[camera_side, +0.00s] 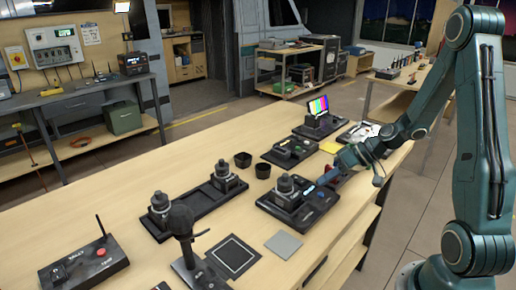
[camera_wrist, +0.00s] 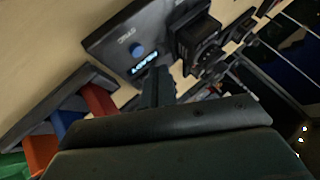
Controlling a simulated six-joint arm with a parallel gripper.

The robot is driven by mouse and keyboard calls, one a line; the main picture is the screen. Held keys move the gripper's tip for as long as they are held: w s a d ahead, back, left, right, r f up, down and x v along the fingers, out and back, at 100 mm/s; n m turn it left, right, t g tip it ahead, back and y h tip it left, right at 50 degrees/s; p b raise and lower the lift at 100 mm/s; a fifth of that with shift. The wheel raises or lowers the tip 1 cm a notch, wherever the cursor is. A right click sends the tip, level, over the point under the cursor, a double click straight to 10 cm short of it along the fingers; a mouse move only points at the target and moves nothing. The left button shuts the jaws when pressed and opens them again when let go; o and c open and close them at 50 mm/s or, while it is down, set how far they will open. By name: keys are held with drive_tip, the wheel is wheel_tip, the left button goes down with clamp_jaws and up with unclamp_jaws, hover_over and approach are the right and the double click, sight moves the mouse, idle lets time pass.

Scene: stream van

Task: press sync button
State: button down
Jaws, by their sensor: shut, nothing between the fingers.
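A black console (camera_side: 268,207) with a dark camera-like block on it stands on the wooden bench in the side view. In the wrist view the console (camera_wrist: 104,40) carries a round blue button (camera_wrist: 137,50), with small lettering that seems to read SYNC, and a lit blue display (camera_wrist: 145,67) beside it. My gripper (camera_side: 322,181) is over the right end of the console in the side view. In the wrist view my gripper (camera_wrist: 157,86) is shut and empty, its fingertips below the display and button in the picture. I cannot tell the height gap, and they do not cover the button.
A rack with coloured pieces (camera_wrist: 68,121) lies at left in the wrist view.

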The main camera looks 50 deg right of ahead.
drive_tip(key=shift+f, duration=0.75)
drive_tip(key=shift+f, duration=0.85)
idle(2.6)
drive_tip(key=shift+r, duration=0.85)
idle(0.4)
drive_tip(key=shift+r, duration=2.5)
